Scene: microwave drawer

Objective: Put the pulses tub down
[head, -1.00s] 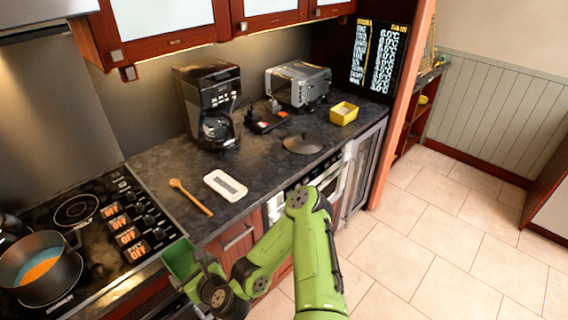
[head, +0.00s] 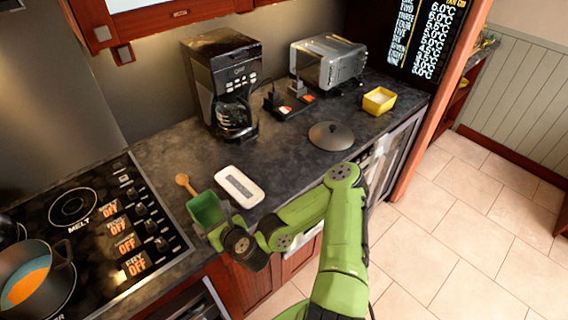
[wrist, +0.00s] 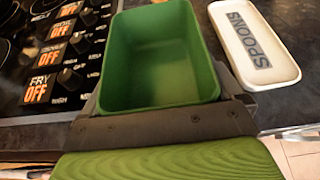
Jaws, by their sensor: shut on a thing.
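The pulses tub is most likely the green, open-topped rectangular tub (head: 207,209) that my gripper (head: 222,228) holds; I see no label on it. In the wrist view the tub (wrist: 160,55) fills the middle, upright and empty inside, with its near wall at my gripper (wrist: 165,112). My gripper is shut on it. In the head view the tub is by the counter's front edge, between the hob and the white spoons tray. I cannot tell whether its base touches the counter.
The white spoons tray (head: 239,187) lies close on the right, with a wooden spoon (head: 184,183) behind the tub. The hob (head: 95,225) with a pot (head: 38,282) is on the left. A dark lid (head: 331,136), coffee maker (head: 222,85) and yellow tub (head: 379,100) stand further back. The counter's middle is clear.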

